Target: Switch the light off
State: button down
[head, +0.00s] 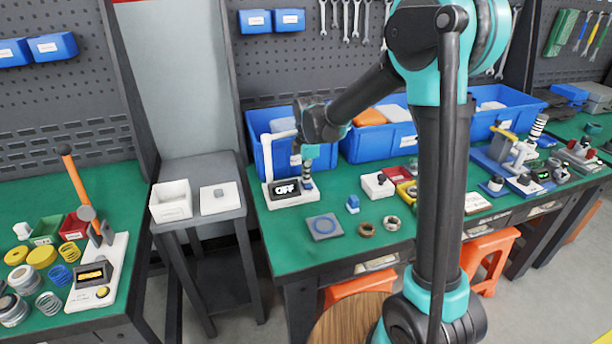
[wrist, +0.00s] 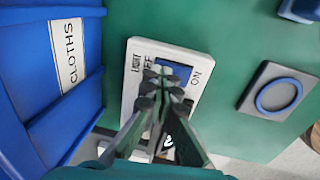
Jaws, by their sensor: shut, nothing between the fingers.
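The light switch (wrist: 131,92) is a white box marked LIGHT, OFF and ON, with a blue rocker (wrist: 178,70) partly hidden behind my fingers in the wrist view. My gripper (wrist: 164,84) is shut and empty, with its fingertips over the rocker. I cannot tell whether they touch it. In the head view my gripper (head: 308,184) points down beside a black display (head: 285,189) that reads OFF. The display sits on a white base with a white post and arm.
Blue bins (head: 252,140) stand behind, one labelled CLOTHS (wrist: 80,70) close to the switch in the wrist view. A grey pad with a blue ring (head: 325,227) lies in front on the green bench (head: 285,250). Small parts lie to the right.

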jog(key=shift+s, duration=0.15)
jog(key=shift+s+d+r, duration=0.15)
jog(key=shift+s+d, duration=0.15)
jog(key=shift+s, duration=0.25)
jog(key=shift+r, duration=0.1)
notch_tip(320, 180, up, 14)
jog(key=w, duration=0.1)
jog(key=shift+w+a, duration=0.3)
jog(key=shift+a, duration=0.05)
jog(key=shift+s, duration=0.15)
